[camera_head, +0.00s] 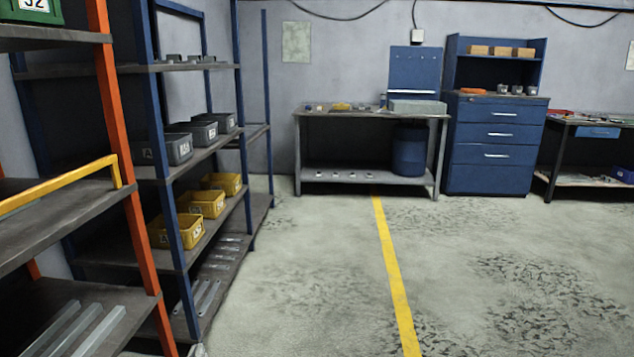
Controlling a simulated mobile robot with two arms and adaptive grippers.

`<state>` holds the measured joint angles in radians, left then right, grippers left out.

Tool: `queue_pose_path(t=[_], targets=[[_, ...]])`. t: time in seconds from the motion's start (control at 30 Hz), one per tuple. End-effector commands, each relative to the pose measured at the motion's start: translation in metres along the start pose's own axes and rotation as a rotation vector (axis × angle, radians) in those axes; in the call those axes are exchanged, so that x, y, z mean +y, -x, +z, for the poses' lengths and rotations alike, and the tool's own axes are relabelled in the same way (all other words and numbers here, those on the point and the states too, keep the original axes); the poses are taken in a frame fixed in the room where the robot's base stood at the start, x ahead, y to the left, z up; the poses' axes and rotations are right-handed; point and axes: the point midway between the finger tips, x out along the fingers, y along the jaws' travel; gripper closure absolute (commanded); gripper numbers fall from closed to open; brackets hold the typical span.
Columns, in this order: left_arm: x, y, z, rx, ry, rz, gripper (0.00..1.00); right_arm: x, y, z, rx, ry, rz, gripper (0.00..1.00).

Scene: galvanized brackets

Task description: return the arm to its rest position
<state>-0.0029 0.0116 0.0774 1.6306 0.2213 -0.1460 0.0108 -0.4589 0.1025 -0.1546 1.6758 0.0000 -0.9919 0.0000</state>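Neither of my arms nor grippers shows in the head view, so I cannot see their pose or whether they hold anything. No galvanized bracket can be made out for certain. Several long grey metal pieces (75,330) lie on the low shelf of the orange-post rack at the near left. More long metal pieces (212,284) lie on the bottom shelf of the blue-post rack.
A blue-post rack (155,120) on the left holds grey bins (172,150) and yellow bins (201,204). A workbench (330,113) with a blue barrel (408,151) underneath and a blue drawer cabinet (496,155) stand at the back wall. The floor, crossed by a yellow line (395,275), is clear.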

Motion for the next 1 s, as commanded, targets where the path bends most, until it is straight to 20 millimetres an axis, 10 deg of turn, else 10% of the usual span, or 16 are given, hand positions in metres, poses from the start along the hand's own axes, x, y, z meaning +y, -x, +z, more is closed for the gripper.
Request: queue_pose_path(t=[0.2, 0.4, 0.7, 1.0], targets=[[0.001, 0.08, 0.153, -0.469, -0.131, 0.023, 1.0, 0.0, 0.0, 0.0, 0.0, 0.0, 0.0, 0.52], [-0.009, 0.185, 0.256, -0.857, -0.243, 0.032, 1.0, 0.0, 0.0, 0.0, 0.0, 0.0, 0.0, 0.52], [-0.029, 0.34, 0.332, -1.308, -0.381, 0.03, 1.0, 0.0, 0.001, 0.001, -0.001, 0.0, 0.0, 0.52], [-0.041, 0.372, 0.35, -1.333, -0.379, 0.031, 1.0, -0.002, -0.009, 0.049, -0.049, 0.009, -0.005, 0.52]])
